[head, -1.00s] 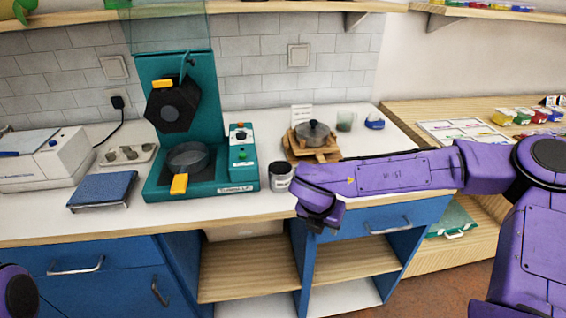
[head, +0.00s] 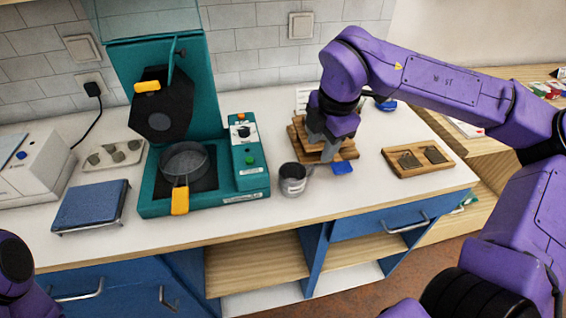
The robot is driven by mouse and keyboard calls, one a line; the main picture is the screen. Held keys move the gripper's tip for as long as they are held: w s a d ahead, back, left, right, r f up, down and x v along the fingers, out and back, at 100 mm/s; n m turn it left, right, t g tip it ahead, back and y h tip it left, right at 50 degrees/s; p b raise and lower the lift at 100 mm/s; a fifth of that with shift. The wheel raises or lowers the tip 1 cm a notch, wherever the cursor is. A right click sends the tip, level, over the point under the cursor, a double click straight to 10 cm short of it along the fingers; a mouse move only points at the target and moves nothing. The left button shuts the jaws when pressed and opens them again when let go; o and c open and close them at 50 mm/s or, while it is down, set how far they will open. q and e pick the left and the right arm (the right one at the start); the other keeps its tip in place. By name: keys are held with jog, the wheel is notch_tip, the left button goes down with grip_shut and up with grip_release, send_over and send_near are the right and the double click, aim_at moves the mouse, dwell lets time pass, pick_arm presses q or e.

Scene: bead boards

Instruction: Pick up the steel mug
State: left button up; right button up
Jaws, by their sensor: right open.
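The steel mug (head: 292,180) stands upright on the white counter, right of the teal press. Its grey side, with a label, and its dark open top show in the head view. My right gripper (head: 324,150) is open and points down, above and to the right of the mug, over the stacked wooden stand. I see no contact between its grey fingers and the mug. Of my left arm only a purple part shows at the left edge; its gripper is out of view.
The wooden stand (head: 346,151) is partly hidden by my right gripper. A small blue item (head: 342,168) lies right of the mug. A wooden board (head: 418,160) with dark pieces lies further right. The teal press with its pan (head: 184,162) stands left. The counter's front strip is clear.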

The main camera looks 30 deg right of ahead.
aim_at(311, 168)
jog(key=f, duration=0.3)
jog(key=w+f+p, duration=0.1)
jog(key=f, duration=0.2)
jog(key=w+f, duration=0.1)
jog(key=f, duration=0.2)
jog(key=shift+w+a+f+p, duration=0.15)
jog(key=shift+w+a+p, duration=0.05)
jog(key=shift+p, duration=0.2)
jog(key=shift+f, duration=0.4)
pick_arm(q)
jog(key=shift+w+r, duration=0.2)
jog(key=shift+r, duration=0.75)
pick_arm(e)
grip_shut()
